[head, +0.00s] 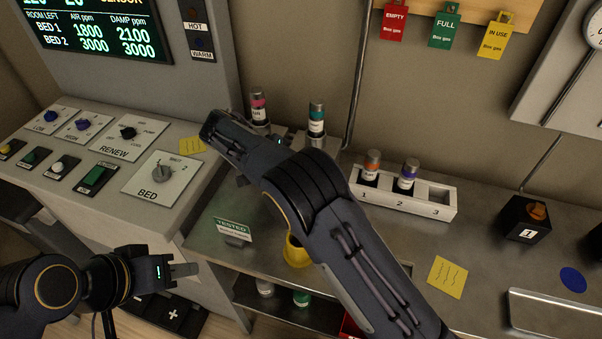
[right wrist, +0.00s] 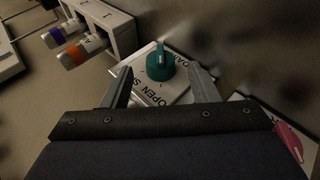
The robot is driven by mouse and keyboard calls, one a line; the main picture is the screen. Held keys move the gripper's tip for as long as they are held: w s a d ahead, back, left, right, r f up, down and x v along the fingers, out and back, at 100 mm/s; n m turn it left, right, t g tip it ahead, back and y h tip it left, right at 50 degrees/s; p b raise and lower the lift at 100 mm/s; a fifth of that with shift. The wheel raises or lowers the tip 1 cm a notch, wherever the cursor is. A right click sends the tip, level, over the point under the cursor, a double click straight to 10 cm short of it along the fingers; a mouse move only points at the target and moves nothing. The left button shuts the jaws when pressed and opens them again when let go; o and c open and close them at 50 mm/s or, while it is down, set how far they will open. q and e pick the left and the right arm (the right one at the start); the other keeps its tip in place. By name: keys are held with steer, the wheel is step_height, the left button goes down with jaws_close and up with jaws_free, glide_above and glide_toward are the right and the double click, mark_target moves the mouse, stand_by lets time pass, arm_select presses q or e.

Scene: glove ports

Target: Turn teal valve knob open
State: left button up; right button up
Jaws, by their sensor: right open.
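The teal valve knob (right wrist: 160,68) shows in the right wrist view, on a white plate (right wrist: 140,88) with dark lettering; OPEN is readable at its near left. Its raised grip bears a light line and points toward the top of the picture. My right gripper (right wrist: 162,82) is open, with one finger on each side of the knob's near side and visible gaps to both. In the head view my right arm hides the knob and plate, and the right fingers are not clear. My left gripper (head: 182,270) is at lower left, away from the knob; its jaw opening is unclear.
A control panel (head: 150,215) is at left.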

steer(key=shift+v, duration=2.25)
